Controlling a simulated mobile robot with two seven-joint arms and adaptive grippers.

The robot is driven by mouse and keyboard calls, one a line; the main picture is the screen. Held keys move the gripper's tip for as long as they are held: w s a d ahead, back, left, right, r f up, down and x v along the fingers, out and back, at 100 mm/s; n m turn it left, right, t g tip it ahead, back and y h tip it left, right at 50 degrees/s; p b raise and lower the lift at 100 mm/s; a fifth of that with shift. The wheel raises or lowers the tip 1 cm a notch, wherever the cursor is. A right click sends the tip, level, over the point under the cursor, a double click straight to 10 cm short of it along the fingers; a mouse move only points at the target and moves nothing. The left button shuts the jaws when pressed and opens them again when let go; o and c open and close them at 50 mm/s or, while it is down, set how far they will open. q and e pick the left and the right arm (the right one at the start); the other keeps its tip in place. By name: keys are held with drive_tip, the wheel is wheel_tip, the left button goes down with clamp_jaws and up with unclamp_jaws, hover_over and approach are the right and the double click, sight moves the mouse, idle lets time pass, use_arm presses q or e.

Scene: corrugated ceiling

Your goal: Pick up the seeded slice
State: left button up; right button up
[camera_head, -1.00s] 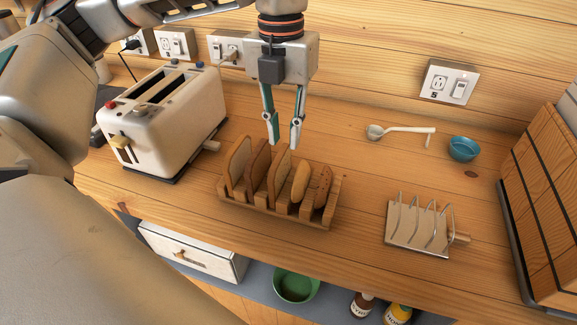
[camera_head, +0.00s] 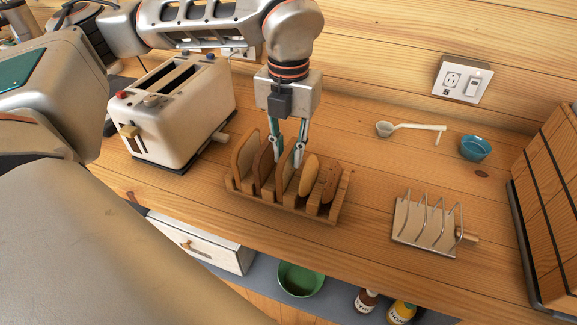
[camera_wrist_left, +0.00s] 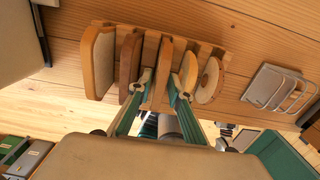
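A wooden rack (camera_head: 285,208) on the counter holds several upright bread pieces in its slots. From the left they are a pale slice (camera_head: 244,152), a darker brown slice (camera_head: 263,168), a middle slice (camera_head: 283,178), a yellowish piece (camera_head: 308,174) and a speckled ring-like piece (camera_head: 330,184). Seeds cannot be made out clearly on the slices. My left gripper (camera_head: 286,160) points down over the rack, open. In the left wrist view its fingers (camera_wrist_left: 160,84) are on either side of the middle slice (camera_wrist_left: 163,58); contact cannot be told. My right gripper is out of view.
A toaster (camera_head: 172,110) stands left of the rack. A wire toast rack (camera_head: 428,222) stands to the right, with a ladle (camera_head: 410,128) and a blue bowl (camera_head: 476,148) behind it. A wooden box (camera_head: 550,200) bounds the right side. Counter between the racks is clear.

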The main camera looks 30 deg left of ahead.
use_arm(q)
clamp_jaws()
